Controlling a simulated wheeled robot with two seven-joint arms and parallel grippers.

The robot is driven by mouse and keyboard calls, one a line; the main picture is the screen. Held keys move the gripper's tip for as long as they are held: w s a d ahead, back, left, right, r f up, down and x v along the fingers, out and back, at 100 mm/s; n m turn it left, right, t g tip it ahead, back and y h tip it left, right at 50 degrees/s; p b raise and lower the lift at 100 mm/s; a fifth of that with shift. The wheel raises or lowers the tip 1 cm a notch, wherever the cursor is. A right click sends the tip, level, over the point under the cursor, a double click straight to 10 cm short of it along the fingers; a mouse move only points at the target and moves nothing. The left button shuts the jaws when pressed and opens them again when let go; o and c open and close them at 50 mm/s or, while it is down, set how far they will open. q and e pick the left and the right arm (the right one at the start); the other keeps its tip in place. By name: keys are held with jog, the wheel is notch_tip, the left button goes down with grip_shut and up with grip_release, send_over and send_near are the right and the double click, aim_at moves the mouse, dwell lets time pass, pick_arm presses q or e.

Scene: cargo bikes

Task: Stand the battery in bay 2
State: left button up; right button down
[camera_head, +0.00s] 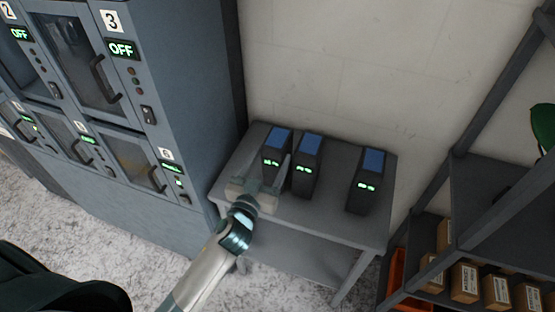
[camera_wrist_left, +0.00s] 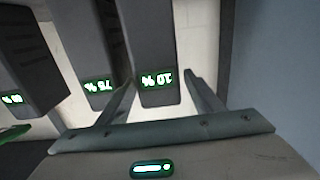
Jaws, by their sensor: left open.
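Three upright dark batteries with blue tops and green displays stand in a row on a grey table (camera_head: 345,222). The left battery (camera_head: 279,136) is at my left gripper (camera_head: 268,172), which is open with a finger on either side of its lower part. In the left wrist view this battery (camera_wrist_left: 150,45) reads 10 % upside down, between the open fingers (camera_wrist_left: 159,82). The middle battery (camera_head: 310,148) is close beside it and reads 75 % in the wrist view (camera_wrist_left: 90,50). The right battery (camera_head: 369,165) stands apart. Bay 2 (camera_head: 25,65) is at the upper left, its display reading OFF. My right gripper is not in view.
The bay 3 door (camera_head: 90,60) with a dark handle is beside bay 2, and smaller bays (camera_head: 135,158) are below. The cabinet side stands close to the table's left end. A shelf rack (camera_head: 490,190) with boxes (camera_head: 465,283) is at the right.

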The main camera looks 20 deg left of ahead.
pick_arm(q)
jog(key=shift+w+d+f+p, duration=0.15)
jog(key=shift+w+p, duration=0.3)
jog(key=shift+w, duration=0.4)
jog(key=w, duration=0.1)
jog(key=w+p, duration=0.1)
jog(key=w, duration=0.1)
jog(key=shift+w+f, duration=0.3)
jog(key=shift+f, duration=0.05)
jog(key=shift+d, duration=0.1)
grip_shut()
jog(key=shift+r, duration=0.2)
